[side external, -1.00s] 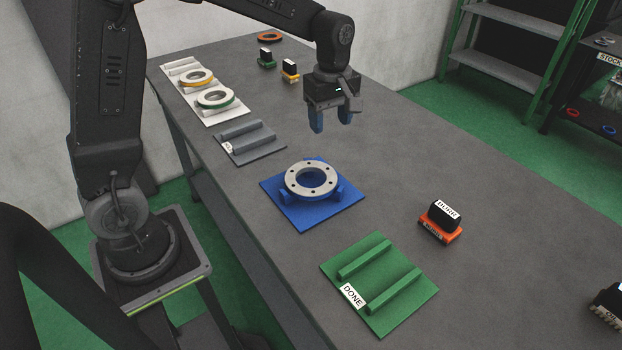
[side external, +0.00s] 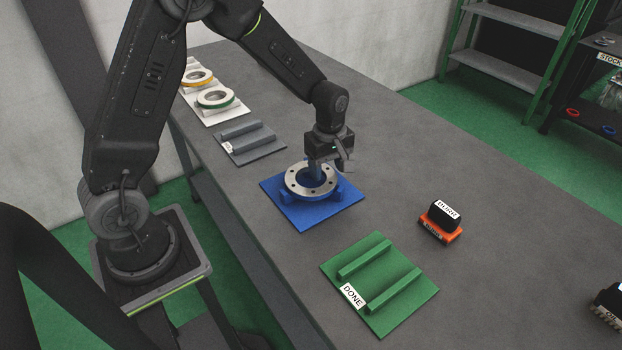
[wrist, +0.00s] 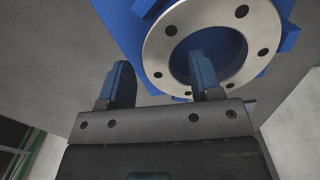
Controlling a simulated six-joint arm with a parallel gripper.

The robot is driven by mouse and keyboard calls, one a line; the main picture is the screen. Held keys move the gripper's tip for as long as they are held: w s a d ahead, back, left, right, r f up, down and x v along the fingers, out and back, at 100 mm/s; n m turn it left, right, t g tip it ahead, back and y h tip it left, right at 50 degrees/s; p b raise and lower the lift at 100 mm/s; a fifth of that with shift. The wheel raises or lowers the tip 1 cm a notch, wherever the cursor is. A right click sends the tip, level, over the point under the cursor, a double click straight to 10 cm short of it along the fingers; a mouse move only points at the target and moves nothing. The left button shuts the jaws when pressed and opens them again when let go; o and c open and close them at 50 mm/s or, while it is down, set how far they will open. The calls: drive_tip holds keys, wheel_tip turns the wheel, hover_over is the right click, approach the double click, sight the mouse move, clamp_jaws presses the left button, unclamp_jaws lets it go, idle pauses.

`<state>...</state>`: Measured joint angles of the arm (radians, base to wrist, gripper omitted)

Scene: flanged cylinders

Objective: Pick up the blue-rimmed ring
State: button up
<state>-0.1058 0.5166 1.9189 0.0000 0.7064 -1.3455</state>
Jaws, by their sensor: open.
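A grey flanged ring with bolt holes (side external: 298,184) lies flat on blue supports on a blue square plate (side external: 301,218). Blue shows inside and below its flange; I cannot tell how much of that is its own rim. It also shows in the wrist view (wrist: 157,52). My gripper (side external: 330,172) is open, pointing down at the ring's far right side. In the wrist view, one blue finger of my gripper (wrist: 160,62) is over or in the ring's hole and the other is outside the ring. Contact cannot be made out.
A white rack (side external: 229,118) holds a yellow-rimmed and a green-rimmed ring. A grey ridged plate (side external: 254,152) lies between it and the blue plate. A green plate labelled DONE (side external: 388,305) lies nearer. An orange-and-black block (side external: 440,222) stands on the right. Bare table surrounds these.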

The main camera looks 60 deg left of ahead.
drive_tip(key=shift+f, duration=0.2)
clamp_jaws()
idle(0.4)
drive_tip(key=shift+r, duration=0.15)
